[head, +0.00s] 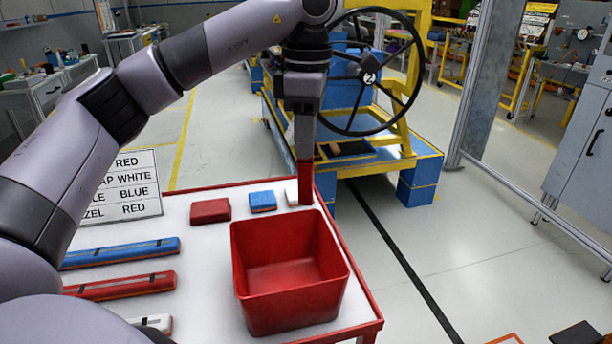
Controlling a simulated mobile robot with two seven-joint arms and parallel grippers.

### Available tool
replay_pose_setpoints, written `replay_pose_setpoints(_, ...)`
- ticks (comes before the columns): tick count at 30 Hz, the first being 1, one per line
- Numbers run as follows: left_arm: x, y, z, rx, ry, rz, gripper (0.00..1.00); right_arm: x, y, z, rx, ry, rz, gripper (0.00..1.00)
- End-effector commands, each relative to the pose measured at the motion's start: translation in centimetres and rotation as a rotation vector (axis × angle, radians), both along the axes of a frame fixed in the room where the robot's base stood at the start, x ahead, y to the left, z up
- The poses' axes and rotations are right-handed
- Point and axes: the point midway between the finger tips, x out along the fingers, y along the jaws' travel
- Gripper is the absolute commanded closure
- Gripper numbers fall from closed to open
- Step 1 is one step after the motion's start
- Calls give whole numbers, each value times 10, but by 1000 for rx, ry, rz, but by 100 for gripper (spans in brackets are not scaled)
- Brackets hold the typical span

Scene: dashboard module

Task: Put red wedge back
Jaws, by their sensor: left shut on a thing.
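My left gripper (304,150) points straight down over the far right corner of the white table. It is shut on a narrow red piece, taken to be the red wedge (305,188), which hangs upright below the fingers. Its lower end is in front of a small white block (291,197) and partly hides it; I cannot tell whether it touches the block or the table. A red block (210,210) and a blue block (262,201) lie in a row to the left of it. My right gripper is not in view.
An open, empty-looking red bin (290,270) stands nearer on the table (200,285). Blue (120,253), red (120,285) and white (152,322) bars lie at left, near a lettered sign (125,187). Behind stands a blue and yellow frame (390,165) with a black steering wheel (368,74).

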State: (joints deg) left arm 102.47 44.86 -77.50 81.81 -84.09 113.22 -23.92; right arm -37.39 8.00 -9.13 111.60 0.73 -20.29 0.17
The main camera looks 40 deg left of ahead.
Motion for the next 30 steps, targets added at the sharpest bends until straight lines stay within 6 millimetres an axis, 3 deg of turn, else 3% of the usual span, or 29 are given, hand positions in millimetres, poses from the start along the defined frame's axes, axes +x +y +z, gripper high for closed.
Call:
replay_pose_setpoints(7,0,0,-19,1,0,0,100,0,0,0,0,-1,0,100)
replay_pose_setpoints(15,0,0,-54,0,1,0,100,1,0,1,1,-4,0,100)
replay_pose_setpoints(30,0,0,-63,0,-1,-1,100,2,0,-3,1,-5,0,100)
